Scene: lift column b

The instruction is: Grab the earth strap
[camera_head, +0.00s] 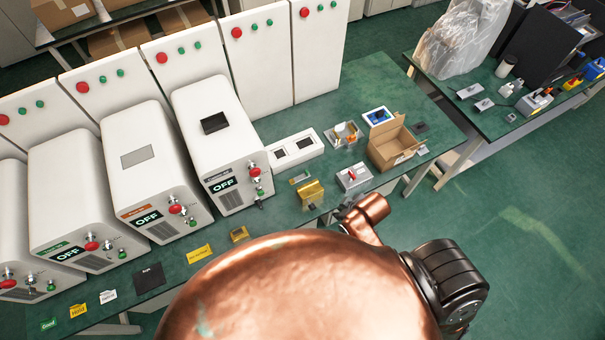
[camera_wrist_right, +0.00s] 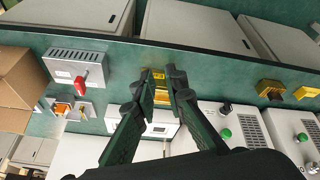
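I cannot make out a thing that is plainly the earth strap. A gold-yellow piece (camera_head: 311,194) sits near the front edge of the green bench. In the right wrist view this piece (camera_wrist_right: 161,92) shows between the fingertips, partly covered by them. My right gripper (camera_wrist_right: 162,80) has a gap between its dark fingers and points at the piece; I see no firm grip on it. In the head view only a little of the right gripper (camera_head: 332,215) shows, and my copper-coloured arm hides the rest. My left gripper is not in view.
The bench (camera_head: 345,95) also holds a red-switch box (camera_head: 353,178), an open cardboard box (camera_head: 388,157), a white panel (camera_head: 281,155) and a smaller gold block (camera_head: 239,235). White cabinets (camera_head: 216,125) with OFF displays stand to the left. A second table (camera_head: 450,82) stands at the right.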

